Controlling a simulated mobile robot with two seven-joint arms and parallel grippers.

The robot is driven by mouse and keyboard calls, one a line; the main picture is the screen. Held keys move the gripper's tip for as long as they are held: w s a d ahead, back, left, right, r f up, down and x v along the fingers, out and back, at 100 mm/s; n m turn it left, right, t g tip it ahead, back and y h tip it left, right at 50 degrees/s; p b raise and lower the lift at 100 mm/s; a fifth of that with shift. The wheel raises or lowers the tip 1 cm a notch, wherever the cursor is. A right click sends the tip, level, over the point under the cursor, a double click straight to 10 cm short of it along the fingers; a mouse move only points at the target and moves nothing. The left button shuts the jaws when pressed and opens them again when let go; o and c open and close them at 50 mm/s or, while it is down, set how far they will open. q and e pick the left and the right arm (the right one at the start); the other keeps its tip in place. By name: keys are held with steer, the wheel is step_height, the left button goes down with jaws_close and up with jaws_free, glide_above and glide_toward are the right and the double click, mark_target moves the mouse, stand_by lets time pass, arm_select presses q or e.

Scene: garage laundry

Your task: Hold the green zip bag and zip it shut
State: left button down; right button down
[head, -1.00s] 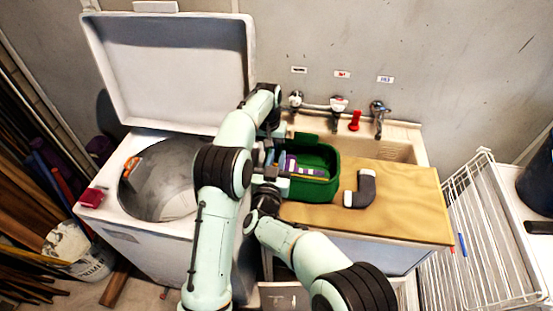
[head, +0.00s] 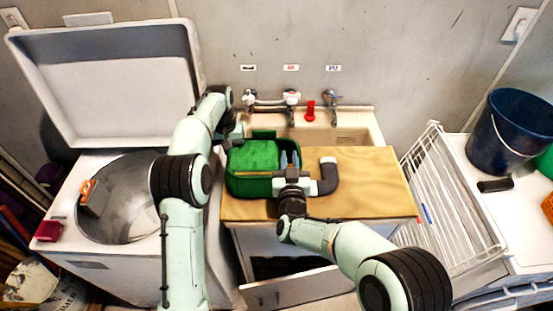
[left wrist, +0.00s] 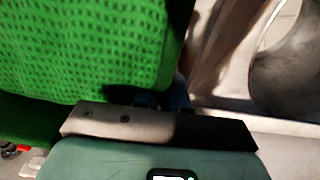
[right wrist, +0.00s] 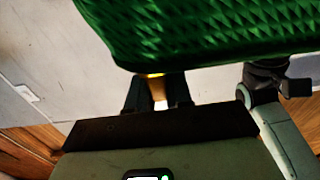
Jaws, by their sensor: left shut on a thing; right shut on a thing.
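The green zip bag (head: 252,158) lies on the wooden board beside the sink, its green lid down over it. A yellow line runs along its front side. My left gripper (head: 226,143) is at the bag's left end, shut on its edge; green fabric (left wrist: 85,50) fills much of the left wrist view. My right gripper (head: 290,160) is at the bag's front right corner. In the right wrist view its fingers (right wrist: 157,93) are shut on a small pale zip pull (right wrist: 158,91) below a yellow bit at the bag's edge. My right gripper hides that corner.
Behind are the sink (head: 355,135), taps and a red item (head: 310,111). An open washer (head: 125,200) stands left, a white wire rack (head: 450,200) right.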

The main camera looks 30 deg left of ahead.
arm_select(q)
steer(key=shift+a, duration=0.2)
arm_select(e)
steer(key=shift+w+d, duration=0.1)
steer(key=shift+d, duration=0.05)
steer(key=c, duration=1.1)
jaws_free()
arm_select(q)
steer(key=shift+d, duration=0.1)
arm_select(e)
steer(key=shift+s, duration=0.2)
steer(key=v, duration=1.1)
steer(key=shift+s+d, duration=0.15)
steer(key=shift+s, duration=0.15)
arm_select(q)
steer(key=c, duration=1.1)
jaws_free()
